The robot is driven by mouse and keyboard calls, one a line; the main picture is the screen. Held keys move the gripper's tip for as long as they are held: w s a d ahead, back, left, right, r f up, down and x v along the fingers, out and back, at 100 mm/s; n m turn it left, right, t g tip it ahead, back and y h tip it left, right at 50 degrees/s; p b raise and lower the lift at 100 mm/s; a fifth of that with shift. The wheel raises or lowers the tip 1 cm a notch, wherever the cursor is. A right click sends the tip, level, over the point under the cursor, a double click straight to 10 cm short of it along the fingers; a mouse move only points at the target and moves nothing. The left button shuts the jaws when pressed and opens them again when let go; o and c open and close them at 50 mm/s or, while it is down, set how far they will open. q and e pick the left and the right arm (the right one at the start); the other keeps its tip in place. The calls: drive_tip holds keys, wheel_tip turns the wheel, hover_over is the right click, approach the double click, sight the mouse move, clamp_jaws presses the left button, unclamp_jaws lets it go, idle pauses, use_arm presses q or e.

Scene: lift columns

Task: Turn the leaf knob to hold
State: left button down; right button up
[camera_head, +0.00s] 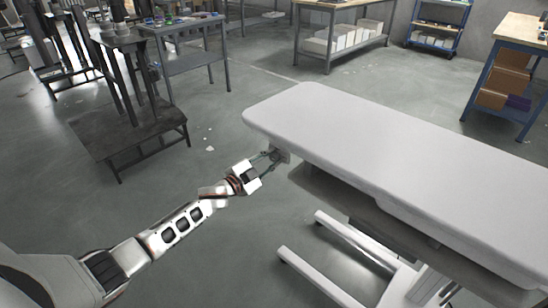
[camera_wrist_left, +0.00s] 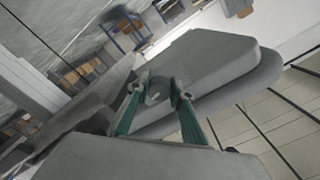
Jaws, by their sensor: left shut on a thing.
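A grey-white padded table leaf (camera_head: 400,165) runs from the middle to the right of the head view on a white frame. The leaf knob (camera_head: 283,155) is a small grey part under the leaf's near left corner. My left gripper (camera_head: 274,156) reaches that corner from the lower left and is shut on the knob. In the left wrist view the two green-sided fingers (camera_wrist_left: 158,90) stand on either side of the grey knob (camera_wrist_left: 156,95). The fingers partly cover the knob, and I cannot read its marked position. My right gripper is not in view.
White base legs (camera_head: 315,275) of the table stand on the floor below the leaf. A dark low stand (camera_head: 130,135) is at the left. Shelves and a workbench (camera_head: 345,40) stand at the back. The grey floor between is mostly open.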

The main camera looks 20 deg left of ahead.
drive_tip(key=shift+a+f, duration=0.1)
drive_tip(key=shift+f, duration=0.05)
use_arm(q)
drive_tip(key=c, duration=2.1)
unclamp_jaws()
drive_tip(key=shift+c, duration=0.2)
drive_tip(key=shift+o, duration=0.5)
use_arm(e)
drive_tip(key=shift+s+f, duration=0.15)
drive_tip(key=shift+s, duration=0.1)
use_arm(q)
drive_tip(key=shift+s+a+f, duration=0.1)
drive_tip(key=shift+s+a, duration=0.15)
drive_tip(key=shift+s, duration=0.25)
drive_tip(key=v, duration=1.1)
drive_tip(key=shift+d, duration=0.1)
